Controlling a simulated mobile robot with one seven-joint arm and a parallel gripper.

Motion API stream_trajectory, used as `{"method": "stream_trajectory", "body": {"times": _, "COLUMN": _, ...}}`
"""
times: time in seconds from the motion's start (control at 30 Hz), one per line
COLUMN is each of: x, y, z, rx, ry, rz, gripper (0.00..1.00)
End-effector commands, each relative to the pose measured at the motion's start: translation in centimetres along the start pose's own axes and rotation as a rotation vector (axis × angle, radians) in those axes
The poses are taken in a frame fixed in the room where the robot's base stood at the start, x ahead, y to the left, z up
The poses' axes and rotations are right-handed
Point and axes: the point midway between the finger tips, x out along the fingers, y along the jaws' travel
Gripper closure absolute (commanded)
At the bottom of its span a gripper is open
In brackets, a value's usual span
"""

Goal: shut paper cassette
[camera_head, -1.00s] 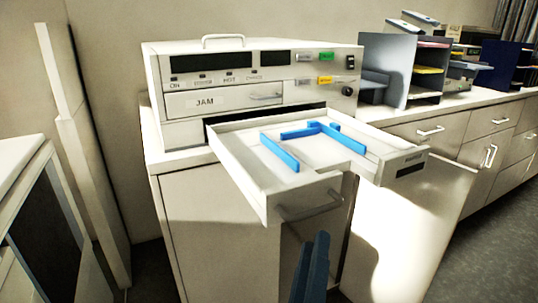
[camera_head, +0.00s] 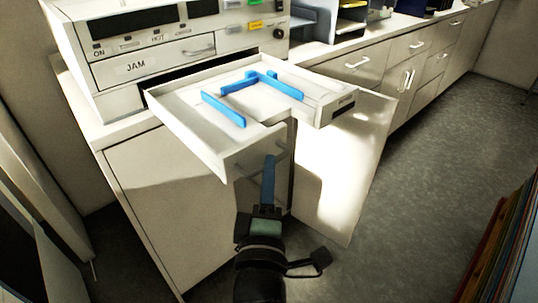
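The paper cassette (camera_head: 178,109) is a white tray pulled well out of the white copier (camera_head: 105,62), with blue paper guides (camera_head: 223,109) inside and no paper seen. Its front has a notch in the middle and a grey handle at the lower left part. My gripper (camera_head: 268,172) is in front of and below the cassette front, near the handle, its blue fingers pointing up and away from me. Only one finger outline shows clearly, so its opening cannot be told. I cannot tell whether it touches the cassette.
A white cabinet (camera_head: 160,200) stands under the copier, with a bright panel (camera_head: 335,160) beside it. A counter with drawers (camera_head: 420,45) runs back right, holding paper trays. Grey floor (camera_head: 420,190) is open at right, and coloured boards (camera_head: 508,245) stand at the lower right edge.

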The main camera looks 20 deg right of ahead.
Motion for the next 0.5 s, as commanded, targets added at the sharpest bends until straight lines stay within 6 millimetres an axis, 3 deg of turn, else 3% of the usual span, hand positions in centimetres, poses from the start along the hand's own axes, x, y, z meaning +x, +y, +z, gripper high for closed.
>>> {"method": "stream_trajectory", "body": {"times": 0.2, "x": 2.4, "y": 0.1, "z": 0.0, "rx": 0.000, "ry": -0.001, "rz": 0.001, "gripper": 0.73}}
{"method": "stream_trajectory", "body": {"times": 0.5, "x": 2.9, "y": 0.0, "z": 0.0, "rx": 0.000, "ry": 0.000, "rz": 0.000, "gripper": 0.73}}
